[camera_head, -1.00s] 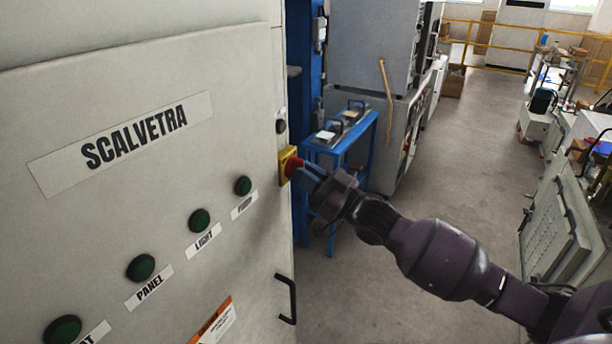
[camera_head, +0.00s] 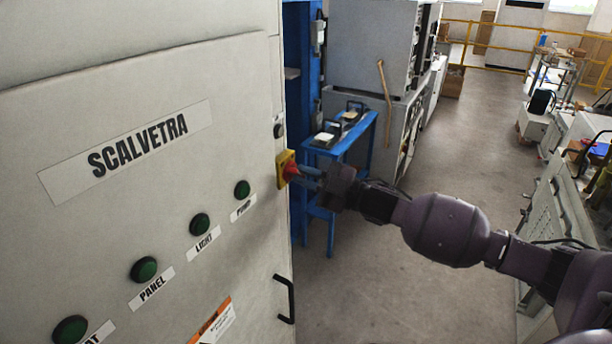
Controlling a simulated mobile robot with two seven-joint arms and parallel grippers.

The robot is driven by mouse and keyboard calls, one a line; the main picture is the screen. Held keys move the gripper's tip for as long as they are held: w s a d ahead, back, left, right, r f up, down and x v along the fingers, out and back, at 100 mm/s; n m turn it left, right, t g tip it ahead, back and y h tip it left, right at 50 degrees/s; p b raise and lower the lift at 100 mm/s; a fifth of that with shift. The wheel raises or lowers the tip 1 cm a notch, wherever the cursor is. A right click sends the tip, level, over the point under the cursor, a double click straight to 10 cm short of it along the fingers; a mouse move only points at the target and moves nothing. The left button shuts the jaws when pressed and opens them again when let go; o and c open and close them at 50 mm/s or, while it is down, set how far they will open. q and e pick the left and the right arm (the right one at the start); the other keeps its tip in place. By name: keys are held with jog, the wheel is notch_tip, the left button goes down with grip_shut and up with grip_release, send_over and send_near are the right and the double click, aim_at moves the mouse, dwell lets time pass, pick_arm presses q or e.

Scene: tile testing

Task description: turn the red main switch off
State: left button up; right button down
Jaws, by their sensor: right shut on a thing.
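The red main switch (camera_head: 291,169) sits on a yellow plate (camera_head: 282,178) at the right edge of the pale cabinet front (camera_head: 150,225). My right gripper (camera_head: 303,173) reaches in from the right and is shut on the red switch knob. Its fingers cover part of the knob, so the knob's exact angle is hard to tell. My left gripper is not in view.
Green buttons labelled PUMP (camera_head: 242,189), LIGHT (camera_head: 200,223) and PANEL (camera_head: 144,269) run down the cabinet front. A black handle (camera_head: 285,299) is below the switch. A blue stand (camera_head: 345,143) is behind my gripper. The floor (camera_head: 400,285) beneath my arm is clear.

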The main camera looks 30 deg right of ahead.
dwell(0.4)
jog(key=c, duration=1.2)
grip_release()
jog(key=shift+o, duration=0.2)
jog(key=shift+d, duration=0.1)
jog(key=v, duration=1)
jog(key=shift+s+d, duration=0.2)
jog(key=shift+s, duration=0.1)
